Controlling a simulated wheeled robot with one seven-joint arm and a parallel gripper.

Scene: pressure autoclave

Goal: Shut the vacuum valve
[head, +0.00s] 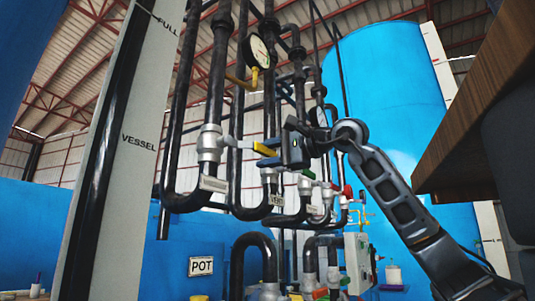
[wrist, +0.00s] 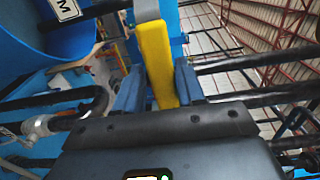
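The valve (head: 210,143) is a pale body on a dark vertical pipe, left of centre in the head view. A plate (head: 213,184) hangs below it, its lettering too small to read. Its lever has a grey arm and a yellow grip (head: 270,146), pointing right towards my gripper (head: 267,155). In the head view the fingers partly cover the grip.
Dark pipes surround the lever closely. A pressure gauge (head: 258,51) stands above it. Valves with green (head: 308,174) and red (head: 348,191) handles sit lower right. A large blue tank (head: 385,85) is behind. A brown wooden edge (head: 480,95) juts in at the right.

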